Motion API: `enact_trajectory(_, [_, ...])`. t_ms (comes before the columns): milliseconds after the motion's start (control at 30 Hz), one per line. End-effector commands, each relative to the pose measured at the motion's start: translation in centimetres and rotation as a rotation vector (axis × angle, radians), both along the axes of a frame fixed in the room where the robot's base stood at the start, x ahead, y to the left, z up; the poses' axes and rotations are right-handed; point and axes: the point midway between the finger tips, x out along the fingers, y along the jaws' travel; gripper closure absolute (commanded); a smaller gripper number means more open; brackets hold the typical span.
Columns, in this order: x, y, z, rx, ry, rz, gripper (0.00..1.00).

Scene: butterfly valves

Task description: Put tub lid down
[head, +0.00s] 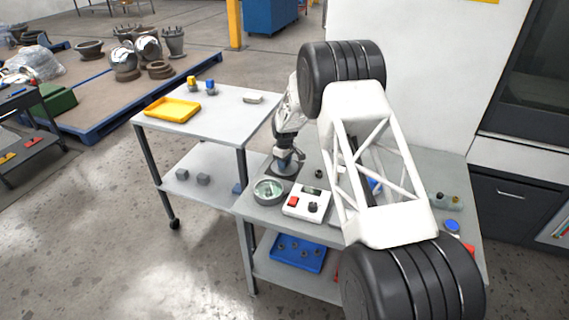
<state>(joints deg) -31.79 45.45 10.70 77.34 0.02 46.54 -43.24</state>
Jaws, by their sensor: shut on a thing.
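My gripper (287,155) points down over the back left of the grey workbench (245,208), and its jaws are small in the head view. It is shut on a small blue-grey piece at its tips, which I take to be the tub lid; the jaws hide part of it. A dark flat patch lies directly beneath; I cannot tell whether the held piece touches it. A round grey tub (268,191) with a pale greenish inside stands open just in front of the gripper.
A white box (306,203) with a red button and black knob stands right of the tub. My arm hides much of the bench's middle. A blue cap (452,226) is at the right. A cart with a yellow tray (172,109) stands left; a blue tray (298,253) is below.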

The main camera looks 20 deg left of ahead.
Motion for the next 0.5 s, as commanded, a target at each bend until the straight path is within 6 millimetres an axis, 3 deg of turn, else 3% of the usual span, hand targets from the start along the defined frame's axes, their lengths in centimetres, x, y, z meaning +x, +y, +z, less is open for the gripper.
enact_trajectory(467, [0.01,0.02,-0.44,0.0,0.0,0.0,0.94])
enact_trajectory(500, [0.02,0.01,-0.49,0.0,0.0,0.0,0.68])
